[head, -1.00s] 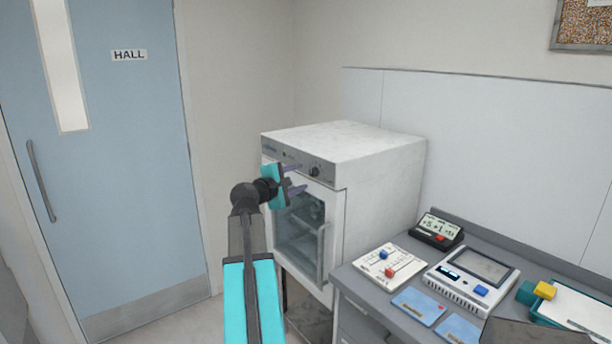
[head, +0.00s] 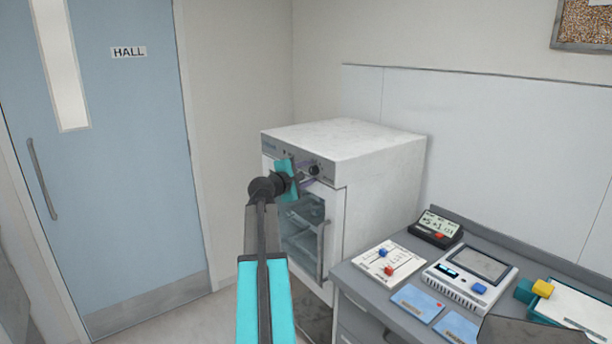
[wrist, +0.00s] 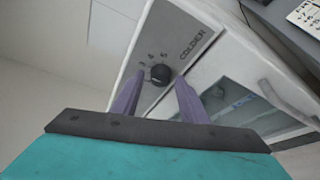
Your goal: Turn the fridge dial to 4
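The white fridge (head: 375,190) stands against the wall, with a grey control strip along its top front edge. Its round black dial (head: 314,170) sits on that strip. In the wrist view the dial (wrist: 160,74) has small numbers beside it and the word COLDER; I cannot read its setting for sure. My gripper (head: 312,174) is at the strip, in front of the dial. In the wrist view its two purple fingers (wrist: 157,92) are apart, with the dial just beyond and between their tips. I cannot tell whether they touch it.
The fridge's glass door (head: 302,228) is shut, with a vertical handle (head: 322,250) below the strip. A grey desk (head: 372,297) to the right holds a slider board (head: 390,262), a timer (head: 437,228) and a monitor device (head: 468,285). A blue door (head: 130,170) is at left.

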